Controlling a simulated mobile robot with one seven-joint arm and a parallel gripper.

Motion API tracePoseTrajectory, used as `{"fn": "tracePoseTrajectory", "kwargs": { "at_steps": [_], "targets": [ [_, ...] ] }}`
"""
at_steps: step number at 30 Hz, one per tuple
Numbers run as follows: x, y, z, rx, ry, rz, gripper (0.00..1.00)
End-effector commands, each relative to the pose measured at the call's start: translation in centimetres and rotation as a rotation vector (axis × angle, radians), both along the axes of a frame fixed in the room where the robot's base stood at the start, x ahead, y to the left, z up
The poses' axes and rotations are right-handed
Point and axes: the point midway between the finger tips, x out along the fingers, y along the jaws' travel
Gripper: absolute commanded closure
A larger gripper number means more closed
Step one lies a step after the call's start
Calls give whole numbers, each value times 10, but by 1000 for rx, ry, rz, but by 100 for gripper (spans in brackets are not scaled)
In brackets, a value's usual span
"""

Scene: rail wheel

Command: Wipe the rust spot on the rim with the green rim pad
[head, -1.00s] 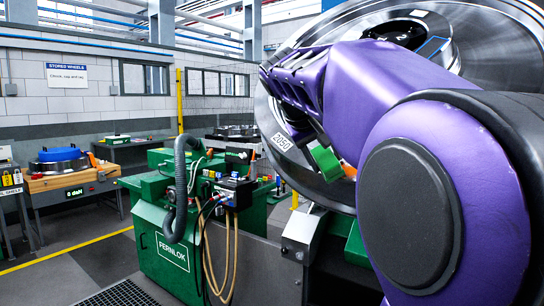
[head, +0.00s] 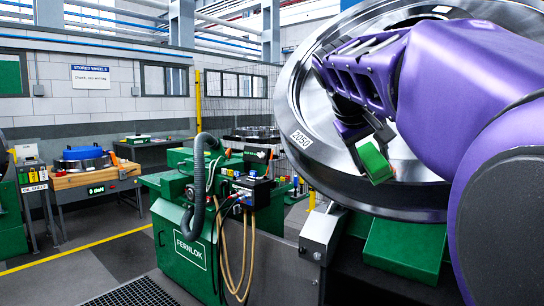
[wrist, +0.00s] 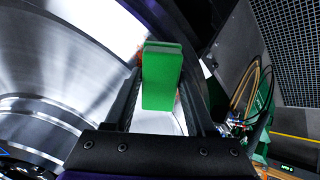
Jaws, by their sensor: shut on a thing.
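The large steel wheel (head: 318,150), marked 2050, stands tilted at the right of the head view. My gripper (head: 372,150) is shut on the green rim pad (head: 377,165) and holds it in front of the wheel's lower rim. In the wrist view the pad (wrist: 162,80) sits between the two dark fingers, its far end over the bright rim (wrist: 118,25). A little of the orange-brown rust spot (wrist: 139,56) shows beside the pad's far end; the pad hides the rest. I cannot tell whether the pad touches the rim.
A green FERNLOK machine (head: 190,245) with hoses and a control box stands left of the wheel. A wooden bench (head: 90,180) with a blue-topped wheel and a display is farther left. A grey bracket (head: 322,232) sits below the rim. The floor at the front left is clear.

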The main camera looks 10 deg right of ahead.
Motion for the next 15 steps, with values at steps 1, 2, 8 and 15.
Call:
{"fn": "tracePoseTrajectory", "kwargs": {
  "at_steps": [1, 2, 8, 15],
  "targets": [
    [-4, -4, -1, 0, -2, -3, 89],
    [-6, -6, -1, 0, -2, -3, 89],
    [-15, -13, -2, -1, 0, -1, 89],
    [-25, -21, -2, 0, 0, -2, 89]
  ]
}}
